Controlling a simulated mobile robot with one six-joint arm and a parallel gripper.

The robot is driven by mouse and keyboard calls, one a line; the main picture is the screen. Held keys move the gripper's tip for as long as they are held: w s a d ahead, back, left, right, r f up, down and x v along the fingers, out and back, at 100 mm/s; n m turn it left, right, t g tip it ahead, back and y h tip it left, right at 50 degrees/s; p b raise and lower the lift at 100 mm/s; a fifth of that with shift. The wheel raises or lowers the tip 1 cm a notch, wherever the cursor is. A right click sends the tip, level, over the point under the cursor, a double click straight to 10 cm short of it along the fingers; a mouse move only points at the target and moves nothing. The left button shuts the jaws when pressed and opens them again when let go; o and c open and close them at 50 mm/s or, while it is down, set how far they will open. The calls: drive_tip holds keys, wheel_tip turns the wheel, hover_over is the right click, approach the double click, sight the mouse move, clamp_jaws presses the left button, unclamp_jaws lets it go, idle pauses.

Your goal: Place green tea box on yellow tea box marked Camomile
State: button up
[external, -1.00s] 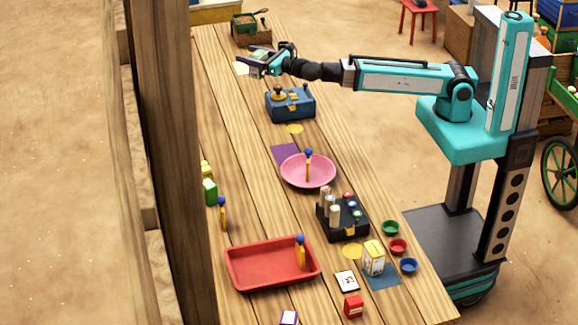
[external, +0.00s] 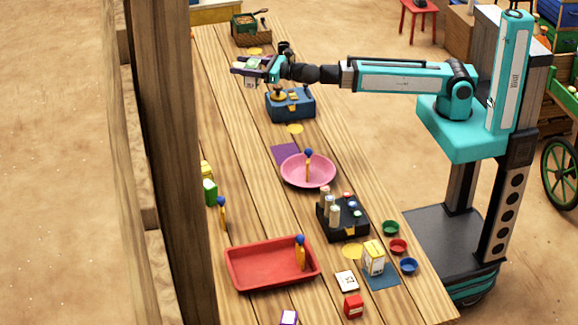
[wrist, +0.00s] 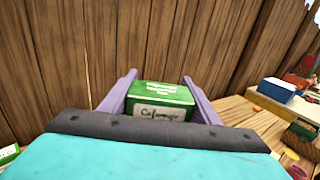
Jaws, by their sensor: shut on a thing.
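A green tea box (wrist: 160,100) with a pale label sits between the two purple fingers of my gripper (wrist: 159,78) in the wrist view. The label's writing is too blurred to read surely. In the external view my gripper (external: 252,66) is shut on this box (external: 251,82) above the far end of the table. A yellow and white box (external: 374,258) stands on a blue mat near the right front. A smaller yellow box (external: 206,170) is at the left edge beside another green box (external: 210,192). I cannot read which yellow box is marked Camomile.
A blue box with a brass top (external: 291,104), a pink bowl (external: 308,181), a black rack with bottles (external: 343,225) and a red tray (external: 258,284) stand along the table (external: 240,150). A thick wooden post (external: 168,160) partly hides the left edge.

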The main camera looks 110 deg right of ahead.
drive_tip(key=w+a+f+n+t+y+p, duration=0.1)
drive_tip(key=a+f+n+y, duration=0.25)
drive_tip(key=a+y, duration=0.25)
drive_tip(key=w+a+f+n+t+y+p, duration=0.1)
drive_tip(key=a+f+n+y, duration=0.1)
drive_tip(key=a+n+y, duration=0.35)
drive_tip(key=s+a+f+n+g+y+p, duration=0.1)
drive_tip(key=s+a+f+n+g+y, duration=0.2)
drive_tip(key=s+a+n+y, duration=0.25)
drive_tip(key=s+a+f+n+g+y+p, duration=0.1)
drive_tip(key=s+a+f+n+g+y, duration=0.15)
drive_tip(key=s+a+y, duration=0.45)
drive_tip(key=w+a+n+g+y+b, duration=0.25)
drive_tip(key=a+g+b, duration=0.2)
drive_tip(key=a, duration=2.35)
drive_tip(key=s+a+n+g+b, duration=0.1)
drive_tip(key=s+a, duration=0.3)
drive_tip(key=a, duration=0.5)
drive_tip(key=s+a+r+n+g+b, duration=0.1)
drive_tip(key=s+a+g, duration=0.3)
drive_tip(key=a, duration=0.5)
drive_tip(key=s+a+r+n+g+b, duration=0.1)
drive_tip(key=s+a+n+g, duration=0.1)
drive_tip(key=s+a, duration=0.4)
drive_tip(key=a, duration=0.3)
drive_tip(key=shift+s+y, duration=0.15)
drive_tip(key=shift+y, duration=0.2)
drive_tip(key=shift+n, duration=0.25)
